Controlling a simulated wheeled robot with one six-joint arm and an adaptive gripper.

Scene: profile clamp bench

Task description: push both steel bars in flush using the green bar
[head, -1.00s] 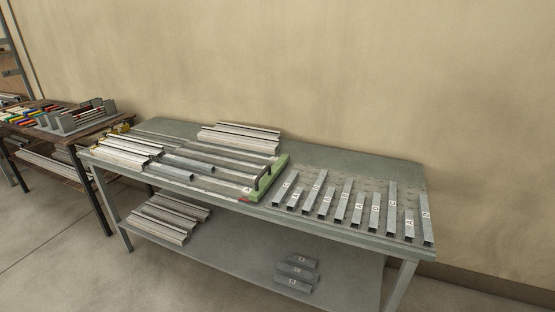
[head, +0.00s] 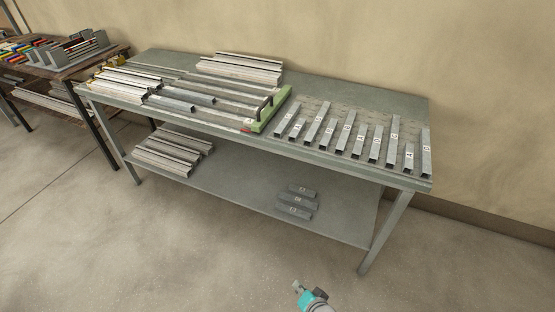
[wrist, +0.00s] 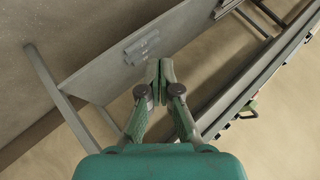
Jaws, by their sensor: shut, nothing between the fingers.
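A green bar (head: 266,112) with a dark handle lies across the bench, at the right ends of long steel profiles. A small part of it shows at the right in the wrist view (wrist: 249,110). Two shorter, darker steel bars, a rear one (head: 190,95) and a front one (head: 170,103), lie among the profiles left of the green bar. My gripper (wrist: 159,69) is shut and empty, out in front of the bench and well apart from the green bar.
The bench (head: 400,103) has a row of labelled square tubes (head: 345,133) right of the green bar. Its lower shelf (head: 245,205) bears small labelled blocks (head: 297,200) and stacked profiles (head: 172,148). Another table (head: 60,68) stands at the left. The floor in front is clear.

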